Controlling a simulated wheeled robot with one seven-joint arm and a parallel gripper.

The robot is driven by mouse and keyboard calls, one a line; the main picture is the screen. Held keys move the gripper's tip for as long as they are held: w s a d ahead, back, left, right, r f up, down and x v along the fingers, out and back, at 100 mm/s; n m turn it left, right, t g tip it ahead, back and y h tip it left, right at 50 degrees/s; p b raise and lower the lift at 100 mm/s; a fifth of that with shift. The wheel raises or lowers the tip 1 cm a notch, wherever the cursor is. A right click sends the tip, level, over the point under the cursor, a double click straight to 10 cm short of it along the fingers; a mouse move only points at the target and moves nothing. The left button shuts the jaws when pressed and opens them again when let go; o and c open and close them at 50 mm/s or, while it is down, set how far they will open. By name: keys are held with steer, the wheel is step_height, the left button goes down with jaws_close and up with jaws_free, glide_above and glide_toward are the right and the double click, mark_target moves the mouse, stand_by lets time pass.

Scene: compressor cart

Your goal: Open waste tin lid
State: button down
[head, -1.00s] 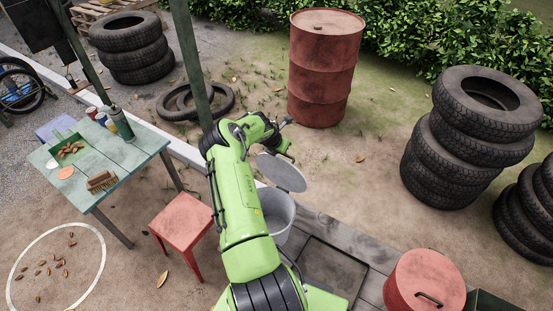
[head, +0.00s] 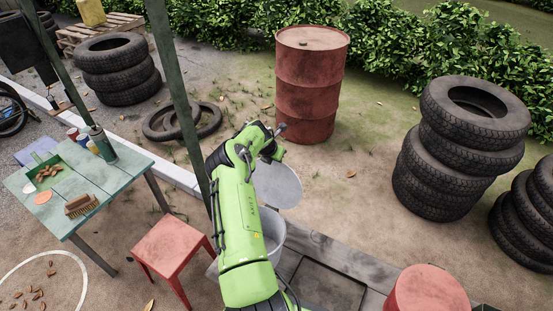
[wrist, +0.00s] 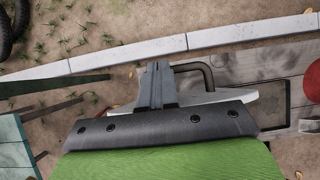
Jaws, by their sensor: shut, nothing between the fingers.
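The waste tin (head: 272,236) is a grey bucket standing beyond my arm in the head view, partly hidden by it. Its round grey lid (head: 278,185) is tilted up above the rim, its flat face showing. In the wrist view the pale lid (wrist: 238,98) shows edge-on behind my gripper, with a dark bent handle (wrist: 208,72) beside the fingers. My gripper (wrist: 155,72) is shut and empty, its fingers close to the handle's left side. I cannot tell whether they touch. The head view largely hides the fingers behind my wrist.
A red stool (head: 172,245) and a green table (head: 112,180) stand left of the tin. A green post (head: 172,85) rises close to my arm. A red drum (head: 310,88) stands behind; a red round container (head: 428,290) and stacked tyres (head: 465,145) are right.

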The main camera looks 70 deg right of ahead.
steer(key=v, duration=1.5)
steer(key=shift+a+r, duration=0.2)
steer(key=shift+r, duration=0.1)
steer(key=shift+w, duration=0.15)
